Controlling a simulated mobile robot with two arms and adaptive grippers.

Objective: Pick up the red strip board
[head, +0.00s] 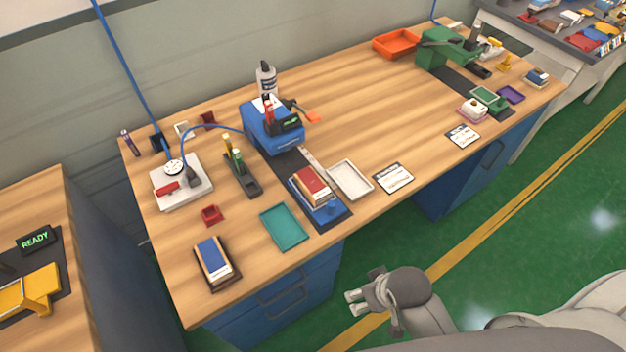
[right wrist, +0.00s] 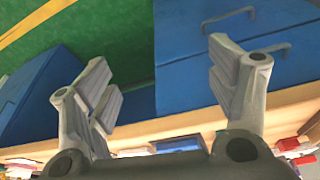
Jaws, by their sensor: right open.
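A board with a red top and a pale edge (head: 312,181), which looks like the red strip board, sits on a blue fixture (head: 330,211) near the front edge of the wooden bench. My right gripper (head: 354,302) is open and empty, over the green floor in front of the bench, apart from the board. In the right wrist view its two fingers (right wrist: 165,85) are spread with nothing between them. I cannot make out the red board for certain in that view. My left gripper is not in view.
A white tray (head: 350,180) lies right of the fixture and a teal tray (head: 284,227) left of it. A blue-topped board (head: 212,259) lies at the left front. A blue machine (head: 271,134) stands behind. Blue drawers (right wrist: 210,60) sit under the bench.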

